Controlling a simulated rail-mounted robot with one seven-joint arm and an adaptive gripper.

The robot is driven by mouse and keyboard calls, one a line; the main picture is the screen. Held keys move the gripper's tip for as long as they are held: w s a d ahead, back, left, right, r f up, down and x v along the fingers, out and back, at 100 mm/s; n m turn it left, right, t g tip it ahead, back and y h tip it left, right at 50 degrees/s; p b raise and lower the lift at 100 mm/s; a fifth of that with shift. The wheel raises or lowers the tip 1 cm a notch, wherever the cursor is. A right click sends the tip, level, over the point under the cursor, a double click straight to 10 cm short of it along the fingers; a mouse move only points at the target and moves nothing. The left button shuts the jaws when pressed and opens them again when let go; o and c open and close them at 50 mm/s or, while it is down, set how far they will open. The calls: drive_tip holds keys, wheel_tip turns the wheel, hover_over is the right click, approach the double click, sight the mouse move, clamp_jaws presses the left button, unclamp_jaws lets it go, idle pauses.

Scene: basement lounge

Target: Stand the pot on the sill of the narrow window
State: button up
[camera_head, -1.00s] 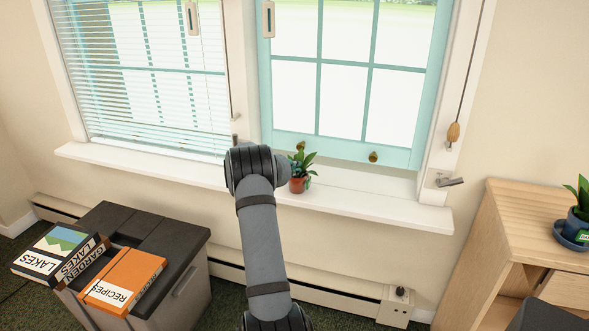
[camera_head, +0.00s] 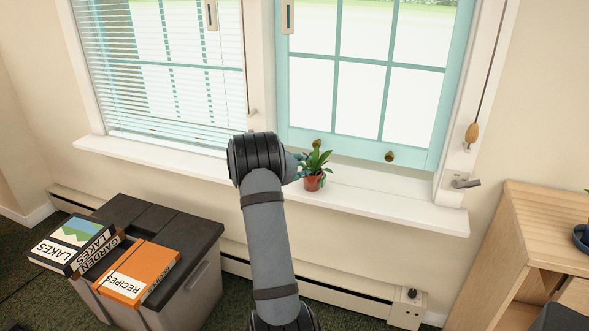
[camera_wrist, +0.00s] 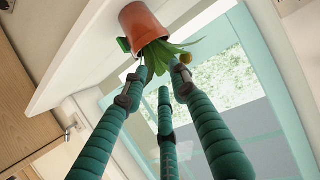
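The terracotta pot (camera_head: 313,183) with a green leafy plant stands upright on the white sill (camera_head: 400,207), in front of the right window (camera_head: 362,68) with teal frame. A left window (camera_head: 160,70) with blinds shares the sill; I cannot tell which counts as narrow. My gripper (camera_head: 297,167) is mostly hidden behind my arm, just left of the plant. In the wrist view, the pot (camera_wrist: 141,22) is at the top, and my gripper (camera_wrist: 162,76) has its teal fingers spread apart with tips close to the leaves. Whether they touch is unclear. Nothing is gripped.
A grey box (camera_head: 208,265) with books (camera_head: 137,274) stands at the lower left. A wooden cabinet (camera_head: 520,230) stands at the right with a blue pot (camera_head: 583,237) on it. A cord with a wooden toggle (camera_head: 472,132) hangs beside the window. The sill right of the pot is clear.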

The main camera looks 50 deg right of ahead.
drive_tip(key=v, duration=0.6)
drive_tip(key=shift+a+b, duration=0.2)
drive_tip(key=shift+b, duration=0.1)
